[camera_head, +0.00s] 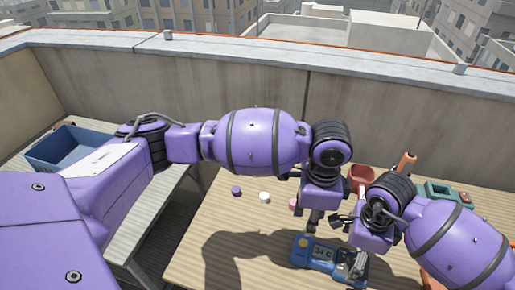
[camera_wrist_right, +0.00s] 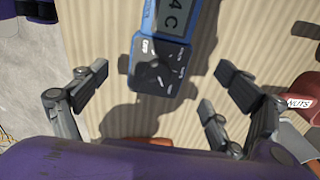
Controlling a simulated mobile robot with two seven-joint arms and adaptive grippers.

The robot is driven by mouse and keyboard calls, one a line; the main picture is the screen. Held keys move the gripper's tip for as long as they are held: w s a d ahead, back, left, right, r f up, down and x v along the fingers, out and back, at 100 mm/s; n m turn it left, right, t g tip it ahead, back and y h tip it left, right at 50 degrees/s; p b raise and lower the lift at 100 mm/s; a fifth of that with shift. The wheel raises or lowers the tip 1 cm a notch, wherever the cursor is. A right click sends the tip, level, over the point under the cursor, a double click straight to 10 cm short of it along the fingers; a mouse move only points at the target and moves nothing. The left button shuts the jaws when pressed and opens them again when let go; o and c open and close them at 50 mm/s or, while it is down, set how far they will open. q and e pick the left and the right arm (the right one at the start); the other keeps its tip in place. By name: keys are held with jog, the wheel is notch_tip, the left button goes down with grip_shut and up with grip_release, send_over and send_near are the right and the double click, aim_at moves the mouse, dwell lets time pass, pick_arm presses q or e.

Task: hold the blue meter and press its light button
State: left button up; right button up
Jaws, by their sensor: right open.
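The blue meter (camera_head: 325,252) lies on the slatted wooden table, its display showing digits and a "C". A yellow round part sits at its left end in the head view. The right wrist view shows its dark panel (camera_wrist_right: 160,68) with a dial and small labelled buttons; the display is cut off at the top. My right gripper (camera_wrist_right: 157,85) is open, its fingers spread either side of the meter's dark end, apparently not touching it. My left gripper (camera_head: 313,218) points down above the meter's far side; its finger gap is unclear.
A purple cap (camera_head: 236,191), a white cap (camera_head: 264,197) and a red cup (camera_head: 361,174) are on the table. An orange-handled tool (camera_head: 406,160) and a green case (camera_head: 436,191) are behind my right arm. A blue bin (camera_head: 68,148) stands on the left bench.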

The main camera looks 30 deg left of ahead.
aim_at(348, 264)
jog(key=shift+a+f, duration=0.1)
jog(key=shift+f, duration=3.05)
jog(key=c, duration=1.6)
pick_arm(q)
grip_shut()
pick_arm(e)
jog(key=shift+c, duration=0.3)
